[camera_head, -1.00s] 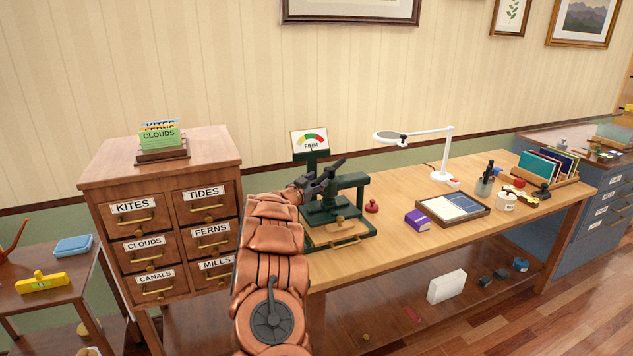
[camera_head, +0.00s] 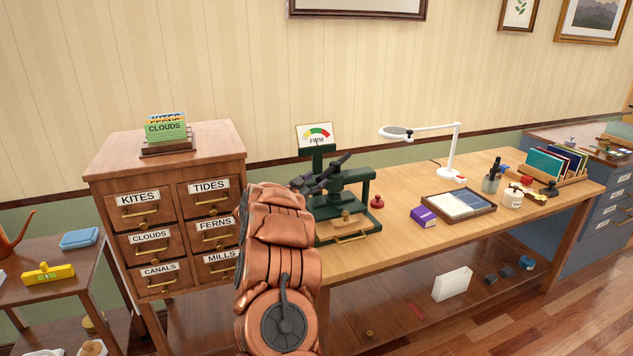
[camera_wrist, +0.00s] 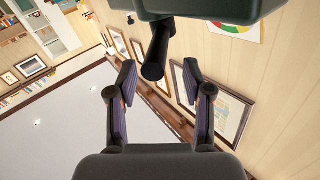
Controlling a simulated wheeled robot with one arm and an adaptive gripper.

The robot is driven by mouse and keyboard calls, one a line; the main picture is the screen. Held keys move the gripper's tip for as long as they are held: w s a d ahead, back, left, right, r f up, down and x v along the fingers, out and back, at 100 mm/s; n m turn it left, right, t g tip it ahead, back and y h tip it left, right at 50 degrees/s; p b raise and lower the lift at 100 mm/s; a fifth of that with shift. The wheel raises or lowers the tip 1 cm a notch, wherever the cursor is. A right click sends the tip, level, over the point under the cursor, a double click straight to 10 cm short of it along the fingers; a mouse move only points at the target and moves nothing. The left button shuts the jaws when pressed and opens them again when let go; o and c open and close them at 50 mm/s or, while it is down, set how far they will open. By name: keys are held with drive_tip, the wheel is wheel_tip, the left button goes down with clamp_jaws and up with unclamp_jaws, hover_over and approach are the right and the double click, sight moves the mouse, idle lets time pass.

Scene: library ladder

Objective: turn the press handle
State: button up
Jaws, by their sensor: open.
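The green press (camera_head: 358,186) stands at the left end of the wooden worktable. Its dark handle bar (camera_head: 340,160) slants across the top of it. In the wrist view the dark end of the handle (camera_wrist: 156,52) points in between the two fingers of my gripper (camera_wrist: 158,78). The fingers are spread, with visible gaps on both sides of the bar, and hold nothing. In the head view my copper arm hides most of my gripper at the press's left side. I cannot tell exactly how deep the bar sits between the fingers.
A gauge card (camera_head: 318,135) marked FIRM stands behind the press. A drawer cabinet (camera_head: 165,157) is close on the left. A red stamp (camera_head: 377,202), purple box (camera_head: 423,216), tray (camera_head: 484,209) and white lamp (camera_head: 447,150) are to the right on the worktable (camera_head: 400,243).

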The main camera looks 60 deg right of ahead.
drive_tip(key=shift+s+a, duration=0.2)
drive_tip(key=shift+a, duration=1.45)
